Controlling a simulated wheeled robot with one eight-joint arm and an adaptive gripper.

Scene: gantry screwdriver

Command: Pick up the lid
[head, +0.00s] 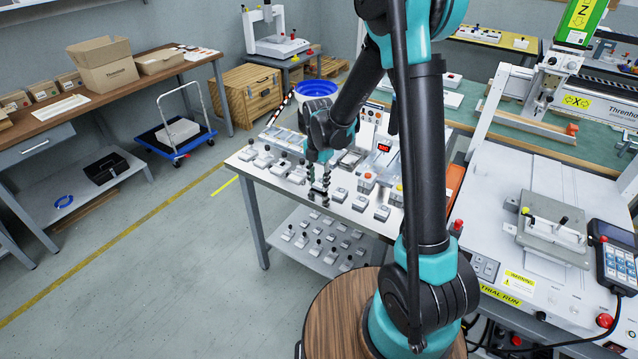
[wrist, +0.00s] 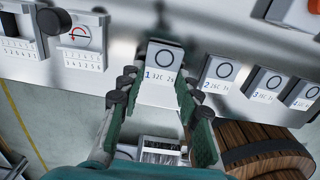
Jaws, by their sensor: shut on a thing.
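My gripper (wrist: 155,84) is shut on a small grey block marked "1" (wrist: 163,62) with a dark circle on its face. The two fingers lie along its sides in the wrist view, near the table's front edge. I cannot tell whether the block is clear of the table. In the head view my gripper (head: 319,190) points down over the front of the table, and its fingers hide most of what they hold. Nothing is plainly marked as the lid; a grey plate with a black-knobbed handle (head: 556,230) lies on the white bench at right.
Similar blocks marked 2 (wrist: 217,74) and 3 (wrist: 264,82) stand to the right.

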